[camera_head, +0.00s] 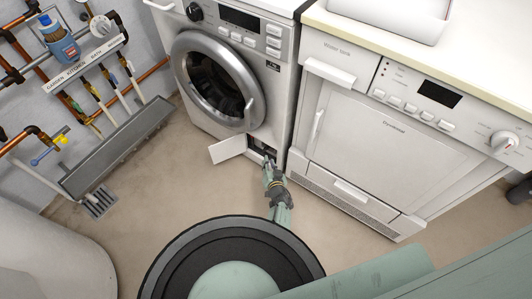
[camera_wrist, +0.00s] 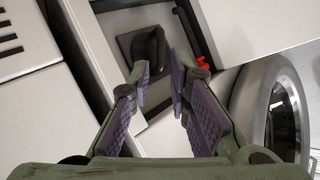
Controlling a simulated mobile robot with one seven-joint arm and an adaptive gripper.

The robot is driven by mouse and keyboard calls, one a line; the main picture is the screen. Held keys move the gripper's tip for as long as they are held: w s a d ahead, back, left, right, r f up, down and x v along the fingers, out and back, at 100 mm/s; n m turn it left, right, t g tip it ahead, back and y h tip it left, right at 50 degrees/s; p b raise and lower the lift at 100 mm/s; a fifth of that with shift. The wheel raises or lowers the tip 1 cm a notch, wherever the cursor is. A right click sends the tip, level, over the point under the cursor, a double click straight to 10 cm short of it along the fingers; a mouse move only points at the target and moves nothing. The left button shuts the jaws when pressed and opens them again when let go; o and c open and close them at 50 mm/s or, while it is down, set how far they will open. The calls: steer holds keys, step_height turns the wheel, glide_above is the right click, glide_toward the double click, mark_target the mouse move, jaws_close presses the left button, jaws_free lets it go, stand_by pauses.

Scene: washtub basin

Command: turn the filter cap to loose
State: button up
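The filter cap (camera_wrist: 148,46) is a dark round cap with a raised grip, set in the small recess low on the front of the washing machine (camera_head: 240,75). In the head view the recess is small and my gripper (camera_head: 269,163) partly covers it. The recess's white flap (camera_head: 228,148) stands open to the left. In the wrist view my gripper (camera_wrist: 163,64) is open, its two padded fingers apart with nothing between them. The cap lies just beyond the fingertips, nearer the left finger. I cannot tell whether a fingertip touches it.
A small red piece (camera_wrist: 203,62) sits in the recess beside the right finger. The round washer door (camera_head: 217,80) is above. A dryer (camera_head: 390,140) stands close on the right. A metal trough (camera_head: 118,148) and pipes line the left wall. The floor (camera_head: 170,190) in front is clear.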

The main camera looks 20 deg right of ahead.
steer(key=b+x, duration=0.5)
steer(key=x, duration=0.3)
steer(key=shift+w+f+b, duration=0.2)
steer(key=shift+f+b, duration=0.05)
steer(key=shift+b, duration=0.1)
steer(key=shift+c, duration=0.2)
jaws_close()
steer(key=shift+r, duration=0.1)
